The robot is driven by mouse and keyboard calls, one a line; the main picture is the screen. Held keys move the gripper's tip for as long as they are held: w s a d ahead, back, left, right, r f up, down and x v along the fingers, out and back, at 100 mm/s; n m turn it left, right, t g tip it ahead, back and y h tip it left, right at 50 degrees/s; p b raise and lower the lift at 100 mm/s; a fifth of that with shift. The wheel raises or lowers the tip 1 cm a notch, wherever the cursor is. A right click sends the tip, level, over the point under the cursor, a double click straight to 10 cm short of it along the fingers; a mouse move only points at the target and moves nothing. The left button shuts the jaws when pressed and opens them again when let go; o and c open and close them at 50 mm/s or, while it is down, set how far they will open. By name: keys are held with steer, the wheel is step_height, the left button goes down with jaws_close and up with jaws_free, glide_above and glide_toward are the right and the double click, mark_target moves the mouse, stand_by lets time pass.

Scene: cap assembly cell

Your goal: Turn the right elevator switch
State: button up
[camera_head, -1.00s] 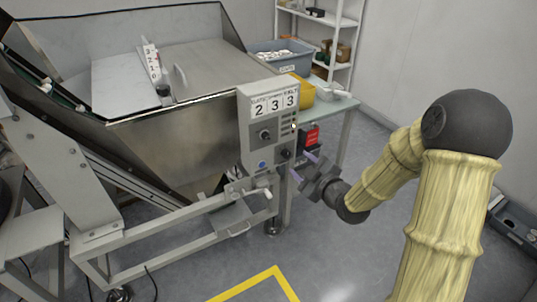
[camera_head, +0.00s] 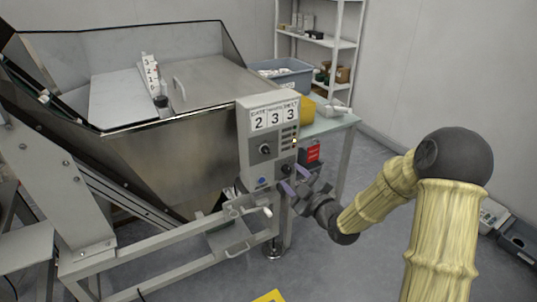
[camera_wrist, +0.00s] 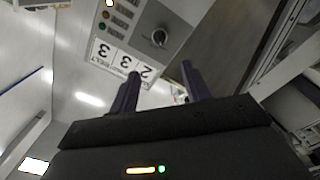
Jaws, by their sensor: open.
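A grey control box (camera_head: 249,165) with the numbers 2, 3 and 3 stands at the front right corner of the metal hopper. I cannot read which switch is the elevator's. In the wrist view the number panel and a knob (camera_wrist: 159,38) appear beyond the two spread fingers (camera_wrist: 159,71).
The steel hopper (camera_head: 165,150) and its frame rails fill the left. A green-topped table (camera_head: 335,122) with a blue-grey bin (camera_head: 284,77) stands behind the box. A white shelf (camera_head: 345,45) is at the back. Grey floor is clear below my arm.

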mark_target(267, 152)
steer(key=b+x, duration=0.1)
steer(key=x, duration=1.3)
steer(key=shift+w+a, duration=0.2)
steer(key=shift+w, duration=0.05)
steer(key=shift+c, duration=0.2)
steer(key=c, duration=0.9)
steer(key=shift+c, duration=0.2)
